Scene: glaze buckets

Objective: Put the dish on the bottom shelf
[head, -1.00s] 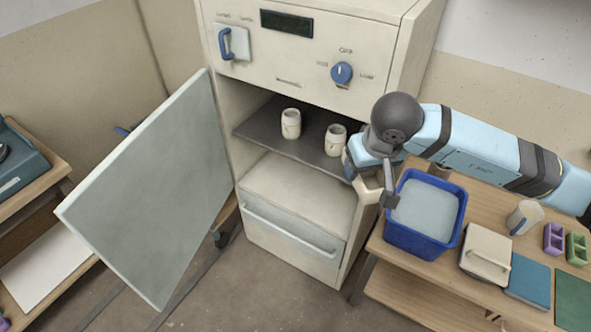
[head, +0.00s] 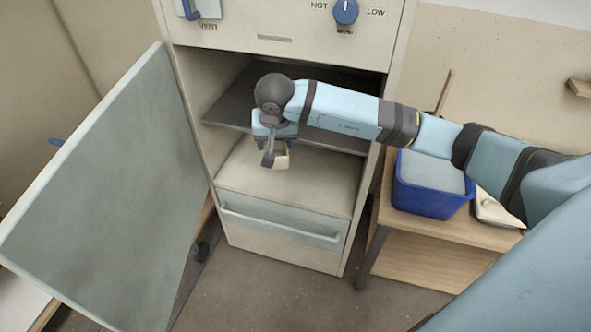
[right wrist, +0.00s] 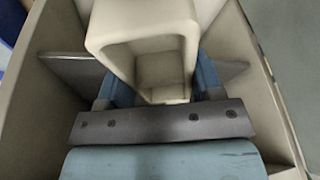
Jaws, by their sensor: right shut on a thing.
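My right gripper (head: 273,148) is shut on a cream, square-sided dish (head: 282,160). It holds the dish in the open front of the cream kiln cabinet (head: 185,90), apparently above the bottom shelf (head: 310,190). In the right wrist view the dish (right wrist: 143,35) sits between the blue fingers, its hollow side facing the camera. The bottom shelf is a bare cream surface above a drawer front. The dark upper shelf (head: 228,100) is partly hidden by my right arm. My left gripper is out of view.
The cabinet door (head: 110,190) stands wide open at the left. At the right, a wooden table (head: 430,240) holds a blue bucket (head: 430,200) and a cream lidded box (head: 490,208) partly behind my arm. The drawer handle (head: 280,228) sticks out below the bottom shelf.

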